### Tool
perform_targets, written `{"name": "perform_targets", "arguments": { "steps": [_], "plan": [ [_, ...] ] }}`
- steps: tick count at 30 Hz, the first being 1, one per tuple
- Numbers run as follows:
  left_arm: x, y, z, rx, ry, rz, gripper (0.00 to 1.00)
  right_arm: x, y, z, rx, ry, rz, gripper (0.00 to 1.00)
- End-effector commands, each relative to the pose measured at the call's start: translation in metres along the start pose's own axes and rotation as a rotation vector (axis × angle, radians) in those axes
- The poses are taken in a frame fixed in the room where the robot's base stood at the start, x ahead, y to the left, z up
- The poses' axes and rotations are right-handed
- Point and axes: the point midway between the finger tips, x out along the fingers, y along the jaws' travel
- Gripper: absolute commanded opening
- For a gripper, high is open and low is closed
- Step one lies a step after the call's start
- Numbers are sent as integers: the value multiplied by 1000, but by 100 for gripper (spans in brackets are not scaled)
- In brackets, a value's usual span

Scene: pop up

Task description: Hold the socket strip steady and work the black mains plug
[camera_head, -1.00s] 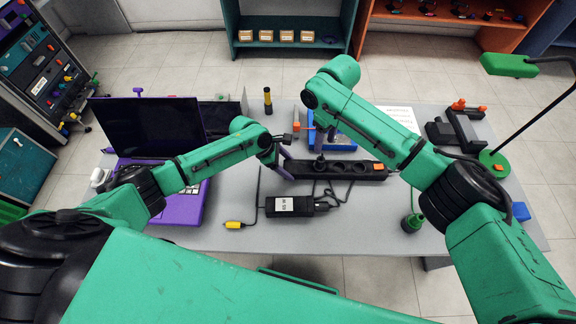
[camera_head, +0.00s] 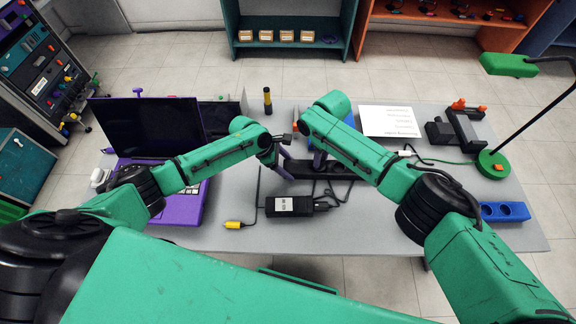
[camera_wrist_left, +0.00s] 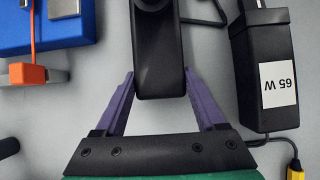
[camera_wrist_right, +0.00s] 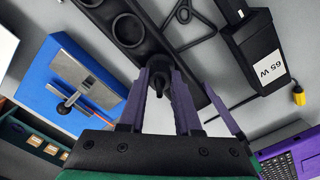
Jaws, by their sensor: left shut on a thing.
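The black socket strip (camera_head: 334,168) lies on the grey table, partly hidden by my right arm. My left gripper (camera_head: 284,165) is shut on its left end; in the left wrist view its purple fingers (camera_wrist_left: 160,85) sit on both sides of the strip (camera_wrist_left: 160,55). My right gripper (camera_wrist_right: 160,85) is at the strip's end socket. Its fingers are on both sides of a black plug (camera_wrist_right: 181,88) that stands on the strip (camera_wrist_right: 108,18). I cannot tell whether they touch it. Round empty sockets (camera_wrist_right: 128,29) show beside it.
A black 65 W adapter (camera_head: 291,206) with cable and yellow connector (camera_head: 233,225) lies in front. A purple laptop (camera_head: 172,200) stands left. A blue device is behind the strip. A blue socket block (camera_head: 504,211) and green lamp base (camera_head: 492,164) are at right.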

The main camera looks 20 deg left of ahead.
Motion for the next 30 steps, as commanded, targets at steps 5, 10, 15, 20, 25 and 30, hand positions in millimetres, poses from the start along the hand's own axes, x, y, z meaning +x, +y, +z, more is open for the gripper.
{"name": "perform_targets", "arguments": {
  "steps": [5,10,15,20,25,30],
  "plan": [
    [1,-1,-1,-1,2,-1,0,0,0,0,1,0,1,0],
    [1,-1,-1,-1,1,-1,0,-3,1,0,1,1,1,0],
    [1,-1,-1,-1,2,-1,0,-7,0,0,1,1,1,0],
    [1,-1,-2,-1,2,-2,0,-16,0,-1,-1,2,0,0],
    [1,-1,-2,-1,3,-2,0,-34,0,0,0,2,1,0],
    [1,-1,-2,-1,3,-3,0,-50,0,0,0,1,0,0]
  ]
}}
